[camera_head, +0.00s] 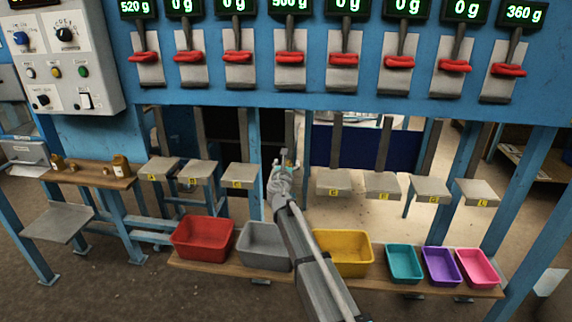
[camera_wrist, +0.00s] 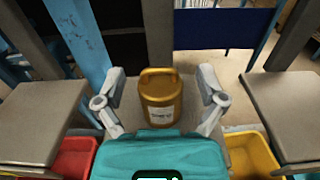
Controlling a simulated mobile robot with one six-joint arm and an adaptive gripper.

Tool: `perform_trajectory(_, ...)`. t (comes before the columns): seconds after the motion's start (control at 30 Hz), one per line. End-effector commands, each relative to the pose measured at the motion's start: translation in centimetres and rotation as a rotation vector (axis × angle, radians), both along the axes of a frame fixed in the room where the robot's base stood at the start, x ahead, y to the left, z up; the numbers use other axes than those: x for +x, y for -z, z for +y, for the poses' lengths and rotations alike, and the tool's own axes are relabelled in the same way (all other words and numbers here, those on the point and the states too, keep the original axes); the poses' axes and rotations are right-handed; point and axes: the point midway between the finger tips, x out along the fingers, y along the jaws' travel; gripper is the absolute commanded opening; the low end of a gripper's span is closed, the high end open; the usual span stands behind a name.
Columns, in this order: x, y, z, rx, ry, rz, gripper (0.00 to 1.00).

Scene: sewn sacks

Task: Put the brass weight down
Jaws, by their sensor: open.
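The brass weight (camera_wrist: 160,100) stands upright between the fingers of my gripper (camera_head: 286,166) in the wrist view. It is a gold canister with a top handle and a pale label. The fingers are spread, with a visible gap on each side of the weight. In the head view my gripper is at the fourth scale station, and the weight cannot be made out there. The display (camera_head: 290,5) above this station reads 500 g.
Scale pans stand close on both sides, the left pan (camera_head: 239,176) and the right pan (camera_head: 333,182). Smaller brass weights (camera_head: 120,166) stand on a wooden shelf (camera_head: 88,175) at left. Red (camera_head: 202,240), grey (camera_head: 264,246), yellow (camera_head: 344,254) and smaller coloured bins line the bench below.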

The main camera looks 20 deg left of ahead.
Motion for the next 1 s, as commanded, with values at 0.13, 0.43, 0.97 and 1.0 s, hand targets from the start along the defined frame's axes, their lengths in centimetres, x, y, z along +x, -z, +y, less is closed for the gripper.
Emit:
perform_trajectory(0.13,-1.2,-0.1,-0.3,0.000,-0.001,0.000,0.90)
perform_trajectory(0.43,-5.5,-0.1,-1.4,0.000,-0.001,0.000,0.90)
perform_trajectory(0.97,-11.6,-0.1,-2.7,0.000,-0.001,0.000,0.90)
perform_trajectory(1.0,-11.7,-0.1,-2.7,0.000,-0.001,0.000,0.90)
